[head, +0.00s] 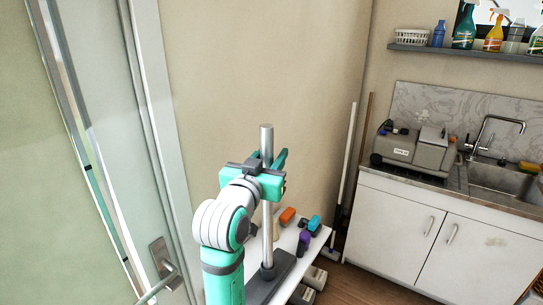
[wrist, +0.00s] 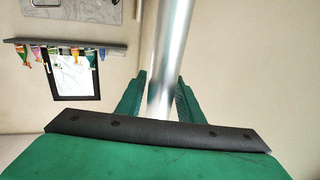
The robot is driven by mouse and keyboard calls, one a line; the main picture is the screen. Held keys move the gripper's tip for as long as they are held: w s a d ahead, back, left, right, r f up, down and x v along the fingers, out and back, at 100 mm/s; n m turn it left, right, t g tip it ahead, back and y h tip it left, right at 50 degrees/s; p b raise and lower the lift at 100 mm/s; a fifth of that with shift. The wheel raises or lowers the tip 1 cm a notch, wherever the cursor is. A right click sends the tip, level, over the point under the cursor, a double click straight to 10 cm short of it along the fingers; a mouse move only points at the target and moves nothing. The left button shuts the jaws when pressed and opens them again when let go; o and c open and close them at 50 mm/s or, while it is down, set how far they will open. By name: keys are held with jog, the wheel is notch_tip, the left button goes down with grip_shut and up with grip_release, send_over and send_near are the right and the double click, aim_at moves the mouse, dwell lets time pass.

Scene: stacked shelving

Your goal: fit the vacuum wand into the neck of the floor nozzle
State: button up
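The vacuum wand (head: 267,228) is a silver metal tube standing about upright. My gripper (head: 268,172) is around its upper part in the head view. In the wrist view the wand (wrist: 168,65) passes between the two green fingers of my gripper (wrist: 160,95), which close on it from both sides. The floor nozzle (head: 262,285) is a dark grey piece on the white shelf below. The wand's lower end meets the nozzle's short dark neck (head: 267,271) in the head view. I cannot tell how deep it sits in the neck. The nozzle is not in the wrist view.
The white shelf (head: 318,241) also holds an orange brush (head: 287,215), a purple item (head: 304,238) and a blue item (head: 314,223) right of the wand. A glass door with a handle (head: 163,265) stands at left. A sink counter (head: 410,184) is at right.

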dwell(0.3)
jog(key=shift+r, duration=0.95)
jog(key=shift+o, duration=0.6)
jog(key=shift+a, duration=0.1)
jog(key=o, duration=0.4)
jog(key=shift+o, duration=0.2)
jog(key=v, duration=1)
jog(key=shift+s, duration=0.4)
